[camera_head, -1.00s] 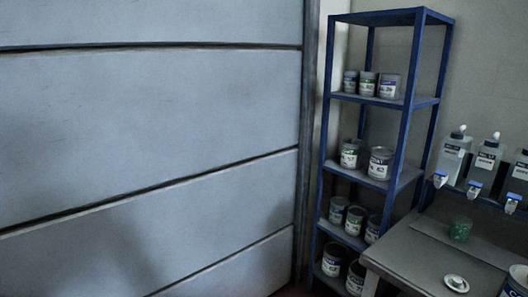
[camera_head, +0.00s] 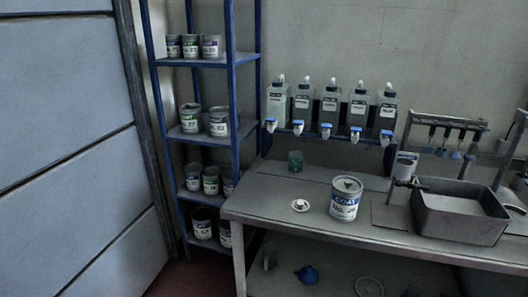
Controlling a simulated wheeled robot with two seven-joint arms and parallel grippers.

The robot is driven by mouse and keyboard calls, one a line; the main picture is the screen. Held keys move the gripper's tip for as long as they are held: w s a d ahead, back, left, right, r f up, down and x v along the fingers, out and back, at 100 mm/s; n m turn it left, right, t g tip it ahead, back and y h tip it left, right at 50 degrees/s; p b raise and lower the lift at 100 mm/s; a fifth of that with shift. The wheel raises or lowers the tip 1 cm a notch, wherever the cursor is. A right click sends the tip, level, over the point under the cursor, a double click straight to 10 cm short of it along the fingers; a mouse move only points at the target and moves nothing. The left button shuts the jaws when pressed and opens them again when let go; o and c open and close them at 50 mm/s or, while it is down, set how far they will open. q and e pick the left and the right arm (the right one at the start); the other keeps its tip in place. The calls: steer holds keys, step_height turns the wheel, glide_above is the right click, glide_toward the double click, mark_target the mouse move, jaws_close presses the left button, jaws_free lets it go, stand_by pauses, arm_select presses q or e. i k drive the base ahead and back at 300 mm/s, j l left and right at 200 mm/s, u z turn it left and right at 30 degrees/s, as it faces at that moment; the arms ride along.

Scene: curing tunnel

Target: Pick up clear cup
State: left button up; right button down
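A small see-through, greenish cup (camera_head: 295,161) stands upright at the back left of the metal workbench (camera_head: 262,212), below the row of dispenser bottles. It is the only see-through cup I can make out. Neither of my grippers is in view.
A COAT can (camera_head: 344,200) and a small white round item (camera_head: 300,205) sit in front of the cup on the bench. Dispenser bottles (camera_head: 330,106) hang above it. A grey basin (camera_head: 459,213) is at right. A blue shelf rack (camera_head: 235,110) with several cans stands left.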

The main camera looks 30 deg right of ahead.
mark_target(296, 162)
steer(key=z, duration=1.2)
